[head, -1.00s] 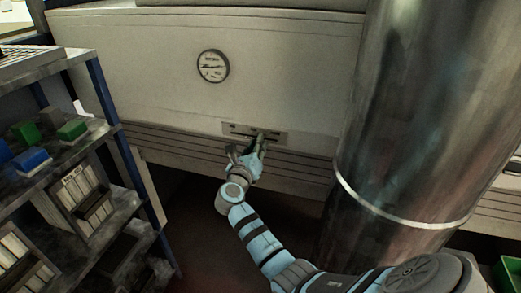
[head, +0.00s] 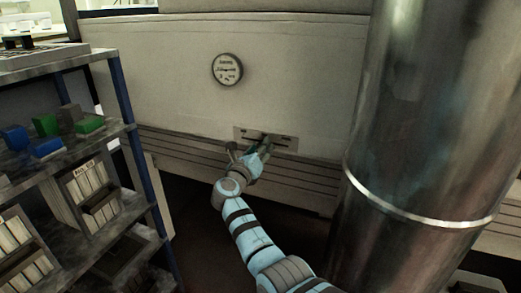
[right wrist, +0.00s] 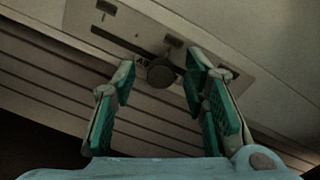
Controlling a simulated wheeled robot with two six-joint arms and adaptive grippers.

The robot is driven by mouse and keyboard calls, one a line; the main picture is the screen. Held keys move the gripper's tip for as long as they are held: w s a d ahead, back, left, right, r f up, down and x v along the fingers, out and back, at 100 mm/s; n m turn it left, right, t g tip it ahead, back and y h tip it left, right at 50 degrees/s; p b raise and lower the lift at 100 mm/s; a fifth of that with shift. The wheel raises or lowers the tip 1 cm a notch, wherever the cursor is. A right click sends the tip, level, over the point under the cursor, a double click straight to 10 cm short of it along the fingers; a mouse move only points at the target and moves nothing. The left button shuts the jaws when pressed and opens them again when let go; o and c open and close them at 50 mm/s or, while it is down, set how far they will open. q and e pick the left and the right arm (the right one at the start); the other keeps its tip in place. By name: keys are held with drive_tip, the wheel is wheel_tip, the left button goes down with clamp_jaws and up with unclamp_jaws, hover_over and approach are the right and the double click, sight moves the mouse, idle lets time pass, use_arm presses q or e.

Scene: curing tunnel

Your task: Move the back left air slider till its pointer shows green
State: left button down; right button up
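A slotted slider panel (head: 284,142) is set in the pale tunnel wall, low down, with a round white gauge (head: 227,69) above it. The gauge is too small for me to read its pointer or any green band. My right gripper (head: 253,149) is at the panel. In the right wrist view its green-padded fingers (right wrist: 161,66) are spread apart. A dark round slider knob (right wrist: 160,74) shows between the fingertips, with a gap on both sides. The long slot of the panel (right wrist: 200,58) runs behind it. My left gripper is out of view.
A blue-posted shelf rack (head: 122,95) with colored blocks and boxes stands at the left. A large shiny metal duct (head: 425,110) stands close on the right of my right arm. Horizontal ribs (head: 180,150) run below the panel.

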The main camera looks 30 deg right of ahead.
drive_tip(key=v, duration=0.7)
drive_tip(key=shift+s, duration=0.2)
drive_tip(key=shift+a, duration=0.2)
